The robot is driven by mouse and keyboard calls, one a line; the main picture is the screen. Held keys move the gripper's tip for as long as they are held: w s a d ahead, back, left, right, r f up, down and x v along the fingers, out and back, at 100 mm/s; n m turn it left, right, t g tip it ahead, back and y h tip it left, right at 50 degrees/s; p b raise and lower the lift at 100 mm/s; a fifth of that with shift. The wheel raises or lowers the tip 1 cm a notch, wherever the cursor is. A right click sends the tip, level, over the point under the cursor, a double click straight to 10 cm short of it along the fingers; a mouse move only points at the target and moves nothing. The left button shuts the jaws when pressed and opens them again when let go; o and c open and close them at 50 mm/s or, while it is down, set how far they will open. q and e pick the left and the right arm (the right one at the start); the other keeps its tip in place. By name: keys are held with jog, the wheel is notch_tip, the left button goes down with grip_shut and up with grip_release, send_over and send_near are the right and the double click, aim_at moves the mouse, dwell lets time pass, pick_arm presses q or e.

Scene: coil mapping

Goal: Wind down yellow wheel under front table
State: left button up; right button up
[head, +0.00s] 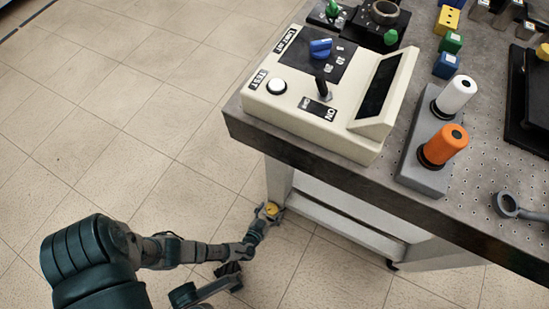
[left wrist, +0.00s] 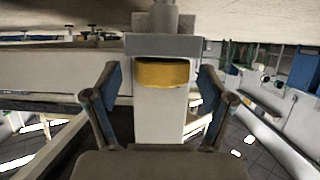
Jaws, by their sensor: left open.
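In the left wrist view the yellow wheel (left wrist: 162,73) is a short yellow cylinder just under a grey block on the pale leg. My left gripper (head: 265,215) reaches in from the left at the wheel. In the left wrist view its two blue-padded fingers stand open, one on each side of the wheel, with gaps visible at both sides. The wheel's far side is hidden. My right gripper is not in view.
The front table (head: 300,152) overhangs the wheel, with a pale lower beam (head: 345,222) running right from the leg. A cream control box (head: 310,115) and a grey stand with white and orange spools (head: 420,165) are on top. The tiled floor at left is clear.

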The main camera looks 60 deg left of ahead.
pick_arm(q)
jog(key=shift+d+r, duration=0.15)
jog(key=shift+d, duration=0.05)
jog(key=shift+a+f, duration=0.25)
jog(key=shift+a, duration=0.3)
jog(key=c, duration=1.2)
jog(key=shift+o, duration=0.2)
jog(key=m+t+h, duration=0.1)
jog(key=m+h, duration=0.1)
jog(key=shift+r+m+h, duration=0.15)
jog(key=shift+m+h, duration=0.15)
jog(key=shift+m, duration=0.1)
jog(key=shift+a+m+t+h, duration=0.1)
jog(key=shift+m+t+h, duration=0.3)
jog(key=shift+m+h, duration=0.55)
jog(key=shift+s+h, duration=0.15)
jog(key=shift+h, duration=0.2)
jog(key=o, duration=1.2)
jog(key=shift+c, duration=0.2)
